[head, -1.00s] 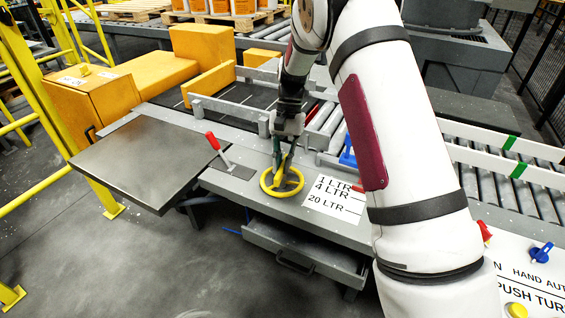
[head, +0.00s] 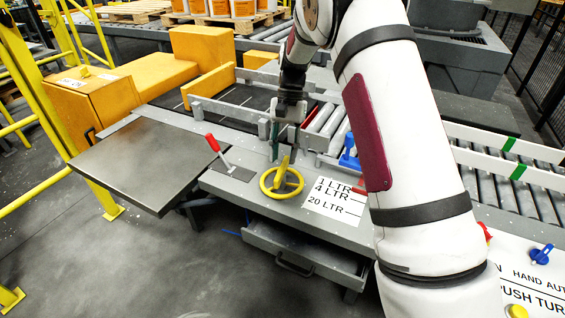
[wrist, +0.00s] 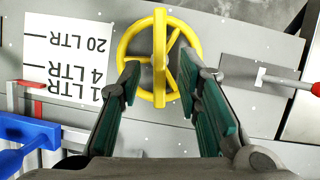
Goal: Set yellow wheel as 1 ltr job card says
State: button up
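The yellow wheel (head: 264,188) lies flat on the grey machine top, with a raised bar standing up across it. It also shows in the wrist view (wrist: 122,52). My gripper (head: 284,146) is above and behind the wheel, its green-padded fingers apart. In the wrist view my open gripper (wrist: 167,85) has a finger either side of the lower end of the raised bar, without visible contact. A white scale card (head: 332,202) marked 1 LTR, 4 LTR and 20 LTR lies right of the wheel. A red pointer (wrist: 28,84) sits by its 1 LTR line.
A red-handled lever (head: 213,143) stands left of the wheel, and a blue handle (head: 349,160) to its right behind the card. A grey side table (head: 150,165) is at left. Guide rails and rollers lie behind. An open drawer (head: 300,255) is below.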

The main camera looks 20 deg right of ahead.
jog(key=v, duration=0.8)
jog(key=shift+r, duration=0.25)
jog(key=shift+w, duration=0.1)
